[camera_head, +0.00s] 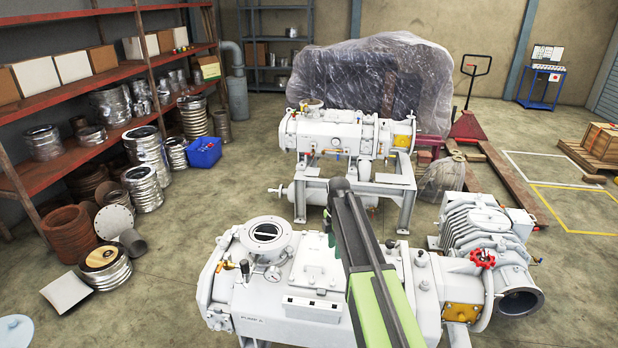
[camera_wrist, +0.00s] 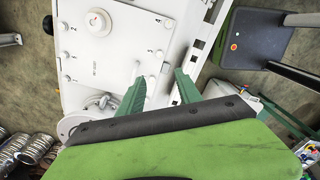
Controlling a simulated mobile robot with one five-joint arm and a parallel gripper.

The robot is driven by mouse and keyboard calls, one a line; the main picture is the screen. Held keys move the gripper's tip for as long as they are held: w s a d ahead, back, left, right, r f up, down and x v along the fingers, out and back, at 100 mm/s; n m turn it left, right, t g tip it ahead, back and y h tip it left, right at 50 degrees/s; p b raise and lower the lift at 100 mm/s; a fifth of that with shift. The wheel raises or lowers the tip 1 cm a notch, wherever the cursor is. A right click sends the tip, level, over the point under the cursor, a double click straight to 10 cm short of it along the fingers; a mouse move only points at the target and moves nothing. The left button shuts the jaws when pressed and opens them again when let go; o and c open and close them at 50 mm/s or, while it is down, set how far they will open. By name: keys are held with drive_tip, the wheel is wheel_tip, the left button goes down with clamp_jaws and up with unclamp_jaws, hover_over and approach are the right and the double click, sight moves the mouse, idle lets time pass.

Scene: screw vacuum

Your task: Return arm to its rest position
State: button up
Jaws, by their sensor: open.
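My gripper (camera_wrist: 160,88) shows in the wrist view with its two green fingers spread apart and nothing between them. Below the fingers is a white surface (camera_wrist: 100,50) with numbered round fittings. In the head view my green and black arm reaches forward over the white vacuum pump (camera_head: 258,296) in the foreground. The pump has a round port (camera_head: 268,234), a gauge and a red handwheel (camera_head: 482,258). I cannot tell whether the arm touches it.
A second white pump (camera_head: 330,135) stands behind the first. Shelves (camera_head: 62,92) with metal parts line the left, with more parts and a blue bin (camera_head: 204,152) on the floor. A wrapped machine (camera_head: 330,75) and a red pallet jack (camera_head: 467,126) are behind. Floor at far right is partly clear.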

drive_tip(key=s+f+m+b, duration=0.5)
drive_tip(key=s+m, duration=0.5)
drive_tip(key=s, duration=0.1)
drive_tip(key=s+f+m+b, duration=0.6)
drive_tip(key=s+m, duration=0.5)
drive_tip(key=shift+s+f, duration=0.2)
drive_tip(key=shift+s, duration=0.1)
drive_tip(key=shift+c, duration=0.5)
